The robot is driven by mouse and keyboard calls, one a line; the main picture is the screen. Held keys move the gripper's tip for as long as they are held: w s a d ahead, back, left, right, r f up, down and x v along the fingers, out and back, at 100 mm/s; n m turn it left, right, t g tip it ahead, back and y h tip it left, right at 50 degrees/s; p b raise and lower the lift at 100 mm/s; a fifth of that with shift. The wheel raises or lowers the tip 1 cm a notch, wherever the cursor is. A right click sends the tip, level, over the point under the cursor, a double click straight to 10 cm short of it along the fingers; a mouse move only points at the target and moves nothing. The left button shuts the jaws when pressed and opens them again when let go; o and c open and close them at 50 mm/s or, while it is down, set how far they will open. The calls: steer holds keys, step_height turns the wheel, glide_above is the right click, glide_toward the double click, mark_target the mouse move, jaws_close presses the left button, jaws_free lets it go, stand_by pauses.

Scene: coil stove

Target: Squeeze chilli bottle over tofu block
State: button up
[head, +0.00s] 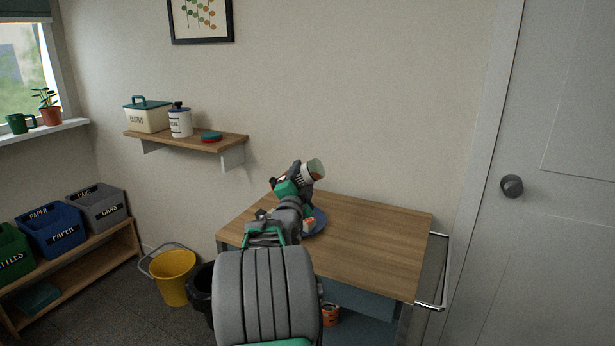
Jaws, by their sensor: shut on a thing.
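My gripper (299,173) is raised above the wooden table top and is shut on a bottle. The bottle (314,170) is whitish with an orange-brown end and is tilted, its visible end pointing up and right. I take it for the chilli bottle; its nozzle is hidden or too small to tell. A dark blue plate (319,223) lies on the table below, partly hidden by my arm. A small pale and orange block (309,224), likely the tofu block, shows on the plate beside my arm. Most of it is hidden.
The wooden table (375,235) has free room on its right and a metal rail (441,270) along its right side. A yellow bucket (173,277) and a black bin (203,290) stand left of it. A wall shelf (215,144) hangs behind left. A door (550,200) is at right.

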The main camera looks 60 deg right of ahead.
steer(key=n, duration=0.1)
steer(key=w+r+n+p, duration=0.1)
steer(key=r+n+t+p, duration=0.1)
steer(key=shift+w+a+n+y, duration=0.25)
steer(key=shift+w+n+y, duration=0.05)
steer(key=shift+w, duration=0.05)
steer(key=shift+w+a+r+n+p, duration=0.2)
steer(key=shift+w+n+p, duration=0.35)
steer(key=shift+n, duration=0.45)
steer(key=shift+s, duration=0.1)
